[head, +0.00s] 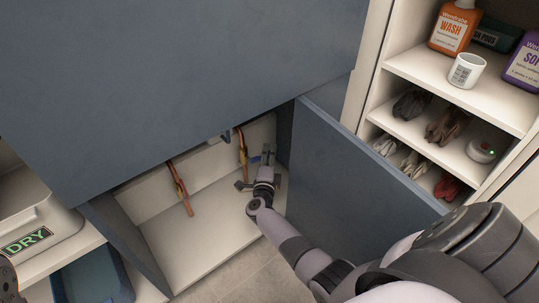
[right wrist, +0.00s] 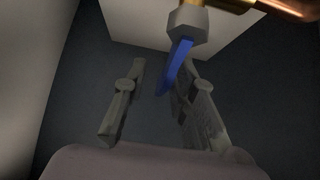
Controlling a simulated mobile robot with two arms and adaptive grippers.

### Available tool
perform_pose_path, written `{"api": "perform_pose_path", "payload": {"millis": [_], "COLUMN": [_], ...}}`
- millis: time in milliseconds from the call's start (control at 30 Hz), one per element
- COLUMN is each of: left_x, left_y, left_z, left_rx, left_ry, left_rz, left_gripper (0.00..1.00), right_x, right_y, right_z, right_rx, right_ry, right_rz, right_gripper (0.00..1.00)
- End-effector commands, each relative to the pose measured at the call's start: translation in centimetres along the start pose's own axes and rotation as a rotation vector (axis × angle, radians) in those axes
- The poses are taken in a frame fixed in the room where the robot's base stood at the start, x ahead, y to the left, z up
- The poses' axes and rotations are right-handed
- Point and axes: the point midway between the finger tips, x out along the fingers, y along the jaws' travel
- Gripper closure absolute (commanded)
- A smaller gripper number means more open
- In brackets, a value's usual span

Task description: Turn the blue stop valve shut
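The blue stop valve's lever (right wrist: 180,62) hangs from a grey fitting on a copper pipe in the right wrist view. In the head view only a small bit of blue (head: 256,159) shows beside the right copper pipe (head: 242,148), inside the open cabinet. My right gripper (head: 266,168) reaches into the cabinet and is open. In the right wrist view its fingers (right wrist: 160,105) are apart; the lever shows between them, close to the right finger. I cannot tell if it touches.
The open blue cabinet door (head: 350,160) stands right of my right arm. A second copper pipe (head: 180,188) is to the left. The cabinet floor (head: 195,240) is clear. Shelves (head: 500,92) with bottles and cloths are at the right; a white bin (head: 35,215) is at the left.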

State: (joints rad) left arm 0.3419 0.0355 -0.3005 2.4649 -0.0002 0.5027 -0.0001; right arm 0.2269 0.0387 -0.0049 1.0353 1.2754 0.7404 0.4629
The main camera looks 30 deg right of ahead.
Motion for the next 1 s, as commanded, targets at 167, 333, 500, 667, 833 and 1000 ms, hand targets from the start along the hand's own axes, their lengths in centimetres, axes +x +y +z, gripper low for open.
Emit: {"api": "perform_pose_path", "payload": {"millis": [167,333,500,667,833,1000], "left_x": [0.2,0.1,0.1,0.1,0.1,0.1], "left_y": [-0.1,0.0,0.0,0.0,0.0,0.0], "left_z": [-0.2,-0.2,-0.1,-0.1,-0.1,-0.1], "left_rx": [0.0,0.0,0.0,0.0,0.0,0.0], "left_ry": [0.009,0.007,0.005,0.005,0.004,0.004], "left_rz": [-0.002,-0.002,-0.001,-0.001,-0.001,-0.001], "left_gripper": [1.0,1.0,1.0,1.0,1.0,1.0], "right_x": [-0.8,-3.6,-6.2,-7.4,-7.5,-7.5], "right_y": [0.1,0.2,0.1,0.1,0.0,0.0], "right_z": [0.0,0.0,0.0,0.0,0.0,0.0], "right_rx": [0.001,0.001,0.0,0.0,0.0,0.0], "right_ry": [-0.001,-0.001,-0.001,0.0,0.0,0.0], "right_rz": [0.001,0.003,0.002,0.001,0.0,0.0], "right_gripper": [0.75,0.75,0.75,0.75,0.75,0.75]}}
